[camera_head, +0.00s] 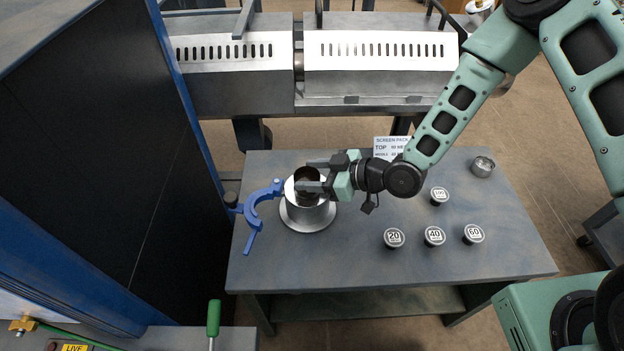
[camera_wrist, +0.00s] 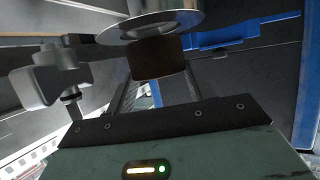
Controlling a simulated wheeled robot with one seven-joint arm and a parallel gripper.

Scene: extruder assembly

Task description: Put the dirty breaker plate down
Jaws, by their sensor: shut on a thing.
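The dirty breaker plate (camera_head: 306,174) is a dark brown round piece between the fingers of my gripper (camera_head: 312,178). It also shows as a dark brown block in the wrist view (camera_wrist: 158,58). My gripper reaches in from the right and is shut on it. The plate is at the top of a silver flanged cylinder (camera_head: 306,216) standing on the table (camera_head: 330,262). I cannot tell whether the plate touches the cylinder. A silver flange (camera_wrist: 185,18) shows close beyond the plate in the wrist view.
A blue hinged clamp (camera_head: 254,209) lies left of the cylinder. Several black-and-white numbered discs, including the 20 one (camera_head: 394,238), stand to the right. A small metal cup (camera_head: 482,166) and a screen pack sign (camera_head: 392,147) are further back. The table's front middle is clear.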

